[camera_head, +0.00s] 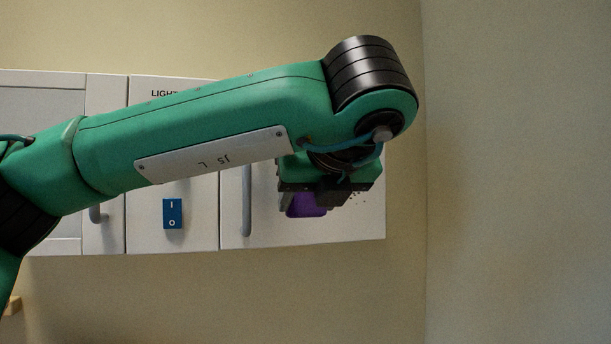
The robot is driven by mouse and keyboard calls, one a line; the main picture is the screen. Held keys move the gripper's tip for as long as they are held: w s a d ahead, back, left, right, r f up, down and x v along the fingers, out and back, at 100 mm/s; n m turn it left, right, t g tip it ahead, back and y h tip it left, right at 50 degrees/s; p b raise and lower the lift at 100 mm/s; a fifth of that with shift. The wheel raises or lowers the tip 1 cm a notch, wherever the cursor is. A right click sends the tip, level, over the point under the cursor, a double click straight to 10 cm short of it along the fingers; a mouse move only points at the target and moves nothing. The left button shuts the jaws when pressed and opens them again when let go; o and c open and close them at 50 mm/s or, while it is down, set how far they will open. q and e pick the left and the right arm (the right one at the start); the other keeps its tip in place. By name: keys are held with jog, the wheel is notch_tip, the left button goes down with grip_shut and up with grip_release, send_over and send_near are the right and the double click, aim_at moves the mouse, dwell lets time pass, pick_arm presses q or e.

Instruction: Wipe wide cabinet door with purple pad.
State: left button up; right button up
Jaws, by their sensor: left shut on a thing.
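My left gripper (327,191) is at the end of the green arm that comes in from the left. It is shut on the purple pad (307,205), which is mostly hidden behind the gripper. The pad is in front of the white cabinet door at the right (345,228), right of its handle; I cannot tell if it touches the door. This door looks wide, and my arm covers its upper part. A few small dark specks (358,196) show on it just right of the gripper. My right gripper is not in view.
The door's grey vertical handle (246,200) stands out left of the pad. A blue I/O switch (173,214) sits on the panel marked "LIGHT". A bare wall (510,180) is at the right.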

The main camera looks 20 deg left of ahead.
pick_arm(q)
jog(key=shift+s+r+y, duration=0.1)
jog(key=shift+r+y, duration=0.2)
jog(key=shift+r, duration=0.2)
jog(key=shift+w+a+r+p, duration=0.1)
jog(key=shift+w+a+p, duration=0.2)
jog(key=shift+p, duration=0.15)
jog(key=w+a+p, duration=0.1)
jog(key=w, duration=0.1)
jog(key=w+a+p, duration=0.1)
jog(key=w+a, duration=0.1)
jog(key=shift+p, duration=0.35)
jog(key=shift+w+a, duration=0.45)
jog(key=shift+w, duration=0.4)
